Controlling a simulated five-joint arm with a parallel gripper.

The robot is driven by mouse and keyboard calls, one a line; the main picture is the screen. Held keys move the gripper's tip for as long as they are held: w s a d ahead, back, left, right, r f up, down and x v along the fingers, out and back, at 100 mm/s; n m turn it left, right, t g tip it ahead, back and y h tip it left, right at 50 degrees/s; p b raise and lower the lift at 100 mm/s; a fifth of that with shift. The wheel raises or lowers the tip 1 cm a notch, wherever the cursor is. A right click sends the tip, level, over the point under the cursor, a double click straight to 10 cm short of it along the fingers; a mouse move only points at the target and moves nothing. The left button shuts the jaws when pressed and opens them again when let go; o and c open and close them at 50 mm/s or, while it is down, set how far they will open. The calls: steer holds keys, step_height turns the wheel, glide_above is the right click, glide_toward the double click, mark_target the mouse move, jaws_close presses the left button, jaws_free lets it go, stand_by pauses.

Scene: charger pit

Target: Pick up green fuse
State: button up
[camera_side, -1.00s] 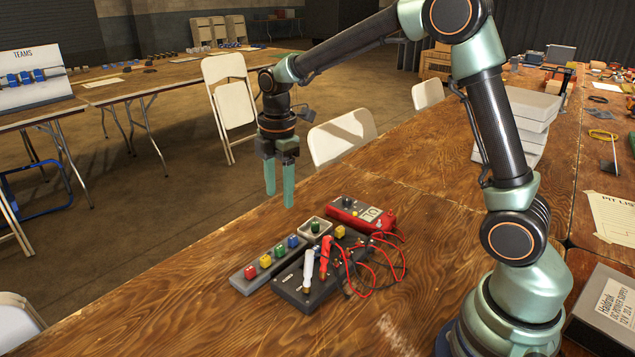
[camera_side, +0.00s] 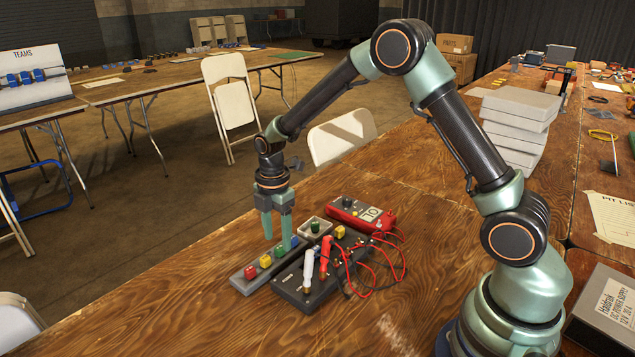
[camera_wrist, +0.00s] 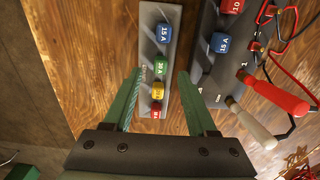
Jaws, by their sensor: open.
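The green fuse (camera_wrist: 160,68) stands upright in a grey strip (camera_wrist: 148,15), between the blue fuse (camera_wrist: 163,33) and the yellow fuse (camera_wrist: 158,91). A red fuse (camera_wrist: 156,111) is at the strip's near end. In the side view, the green fuse (camera_side: 279,252) is partly hidden by a finger. My gripper (camera_side: 277,243) is open and pointed down over the strip. In the wrist view, my gripper (camera_wrist: 158,73) has one fingertip on each side of the strip, with the green fuse between them. It holds nothing.
A dark box with red and white probes (camera_side: 309,268) lies just right of the strip. Red leads (camera_side: 385,265) loop at the right. The front table is clear.

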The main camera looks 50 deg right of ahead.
mark_target(278, 248)
steer(key=shift+f, duration=1.35)
jaws_close()
steer(key=shift+r, duration=0.15)
step_height(278, 248, up, 19)
steer(key=shift+s+a+f, duration=0.1)
steer(key=shift+s+f, duration=1.1)
steer(key=shift+f, duration=1.6)
steer(key=shift+s+f, duration=1.2)
steer(key=shift+f, duration=1.55)
steer(key=shift+s+a+f, duration=0.1)
steer(key=shift+s+f, duration=1.1)
steer(key=shift+f, duration=1.6)
